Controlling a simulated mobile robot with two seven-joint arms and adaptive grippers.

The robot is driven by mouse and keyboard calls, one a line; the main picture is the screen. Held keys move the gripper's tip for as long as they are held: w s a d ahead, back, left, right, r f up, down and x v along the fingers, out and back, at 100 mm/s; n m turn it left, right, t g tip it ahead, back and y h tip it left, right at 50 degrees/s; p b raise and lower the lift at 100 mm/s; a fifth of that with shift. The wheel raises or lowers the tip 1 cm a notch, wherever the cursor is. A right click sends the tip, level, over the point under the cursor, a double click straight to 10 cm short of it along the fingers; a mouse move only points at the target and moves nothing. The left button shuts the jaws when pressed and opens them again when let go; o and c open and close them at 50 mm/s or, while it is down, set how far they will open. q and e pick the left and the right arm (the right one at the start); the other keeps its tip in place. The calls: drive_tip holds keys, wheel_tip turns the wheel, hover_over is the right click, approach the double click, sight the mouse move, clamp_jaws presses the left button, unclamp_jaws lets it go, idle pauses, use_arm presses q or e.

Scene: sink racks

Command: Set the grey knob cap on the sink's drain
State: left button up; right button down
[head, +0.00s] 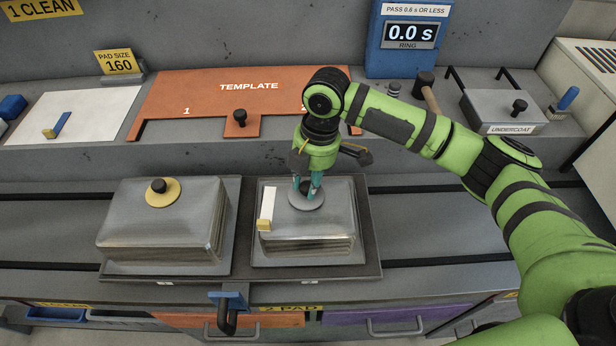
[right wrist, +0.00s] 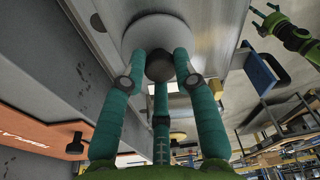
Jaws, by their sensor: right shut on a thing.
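The grey knob cap (head: 307,202) is a grey disc with a dark round knob, at the top of the right upturned metal sink (head: 335,215). My right gripper (head: 307,186) is shut on its knob from above; in the right wrist view the teal fingers close around the dark knob (right wrist: 160,66), with the grey disc beyond. No drain opening shows. I cannot tell whether the disc touches the sink or sits slightly above it. My left gripper (right wrist: 267,17) shows small in the right wrist view, fingers spread and empty.
A left upturned sink (head: 165,225) bears a yellow knob cap (head: 163,193). A white strip with a yellow end (head: 267,207) lies left of the grey cap.

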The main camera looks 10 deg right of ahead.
drive_tip(key=shift+f, duration=0.2)
use_arm(q)
drive_tip(key=shift+s, duration=0.2)
drive_tip(key=shift+s+a, duration=0.1)
drive_tip(key=shift+s, duration=0.1)
use_arm(e)
drive_tip(key=c, duration=1)
unclamp_jaws()
drive_tip(key=shift+f, duration=0.1)
drive_tip(key=shift+o, duration=0.2)
drive_tip(key=shift+r, duration=0.45)
use_arm(q)
wheel_tip(320, 180, down, 3)
drive_tip(key=b, duration=0.3)
use_arm(e)
wheel_tip(320, 180, up, 11)
drive_tip(key=d, duration=0.1)
drive_tip(key=shift+w+d, duration=0.2)
drive_tip(key=shift+d, duration=0.15)
drive_tip(key=shift+r, duration=0.1)
